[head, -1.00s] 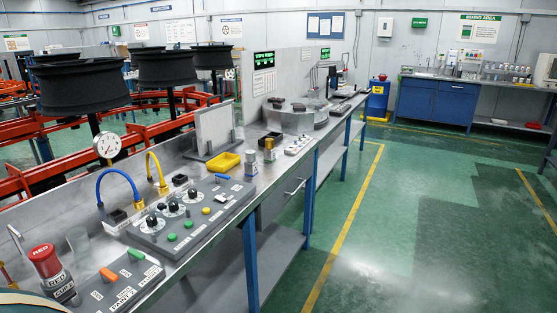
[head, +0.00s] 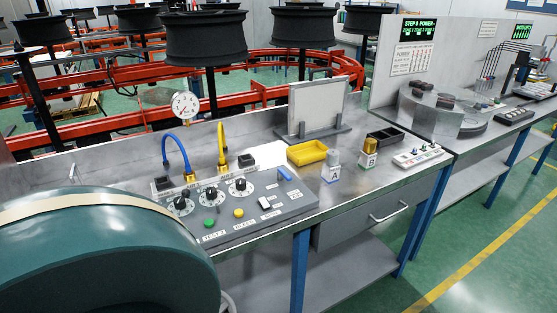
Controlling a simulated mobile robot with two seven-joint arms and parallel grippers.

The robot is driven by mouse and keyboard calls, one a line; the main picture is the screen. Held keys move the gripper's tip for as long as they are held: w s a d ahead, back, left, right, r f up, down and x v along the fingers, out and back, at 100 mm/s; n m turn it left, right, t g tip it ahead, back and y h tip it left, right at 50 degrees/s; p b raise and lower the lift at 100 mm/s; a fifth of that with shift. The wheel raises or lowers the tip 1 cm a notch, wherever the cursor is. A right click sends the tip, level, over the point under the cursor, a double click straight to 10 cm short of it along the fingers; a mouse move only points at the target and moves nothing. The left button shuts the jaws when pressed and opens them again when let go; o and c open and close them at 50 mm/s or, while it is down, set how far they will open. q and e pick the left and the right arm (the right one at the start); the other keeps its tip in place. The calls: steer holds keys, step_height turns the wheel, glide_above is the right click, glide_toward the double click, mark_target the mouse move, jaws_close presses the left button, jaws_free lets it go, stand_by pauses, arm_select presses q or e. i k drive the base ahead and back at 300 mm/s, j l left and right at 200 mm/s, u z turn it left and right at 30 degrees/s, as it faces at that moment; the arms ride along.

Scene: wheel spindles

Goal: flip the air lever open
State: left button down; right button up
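A small blue lever (head: 285,174) sits at the back right of the grey control panel (head: 290,212) on the metal bench. It looks like the air lever, but I cannot read a label beside it. It seems to lie low along the panel; I cannot tell whether it is open or shut. The panel also bears several black knobs, a green button (head: 209,223), a yellow button (head: 239,213) and a white-topped switch (head: 264,203). Blue and yellow hoses (head: 221,143) and a round gauge (head: 185,106) stand behind it. Neither gripper is in view.
A large dark green rounded part of mine covers the lower left and hides the bench there. A yellow tray (head: 307,153), bottles A (head: 332,170) and B (head: 369,155) and an upright plate (head: 318,105) stand right of the panel. Floor is clear at lower right.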

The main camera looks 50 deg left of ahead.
mark_target(282, 174)
steer(key=i+l+u, duration=0.25)
steer(key=i+u, duration=0.25)
steer(key=i+l+u, duration=0.2)
steer(key=l+u, duration=0.3)
steer(key=i+l+u, duration=0.3)
steer(key=u, duration=0.15)
steer(key=l, duration=0.1)
